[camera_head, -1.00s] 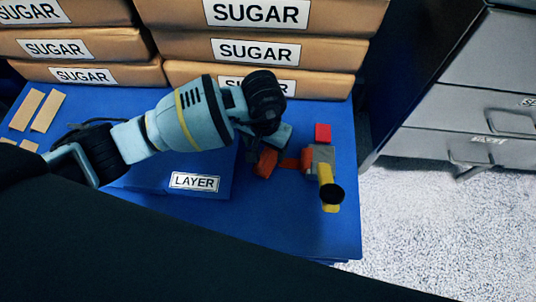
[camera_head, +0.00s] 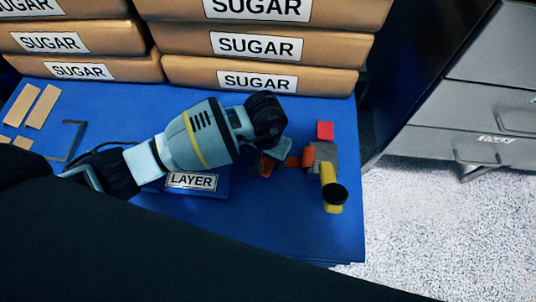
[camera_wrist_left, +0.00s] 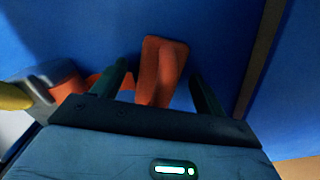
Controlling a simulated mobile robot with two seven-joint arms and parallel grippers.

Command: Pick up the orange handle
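The orange handle (camera_head: 268,165) is on the blue table, partly hidden by my left wrist in the head view. In the left wrist view the orange handle (camera_wrist_left: 163,65) stands between the two dark fingers. My left gripper (camera_wrist_left: 158,72) is open around it, with a gap on each side of the handle. In the head view my left gripper (camera_head: 276,151) comes in from the left over the handle, its fingers mostly hidden. An orange piece (camera_head: 293,161) links the handle to a grey block (camera_head: 323,157). My right gripper is not in view.
A sign reading LAYER (camera_head: 191,181) is left of the handle. Stacked SUGAR bags (camera_head: 270,80) line the back. The table (camera_head: 290,225) is clear in front.

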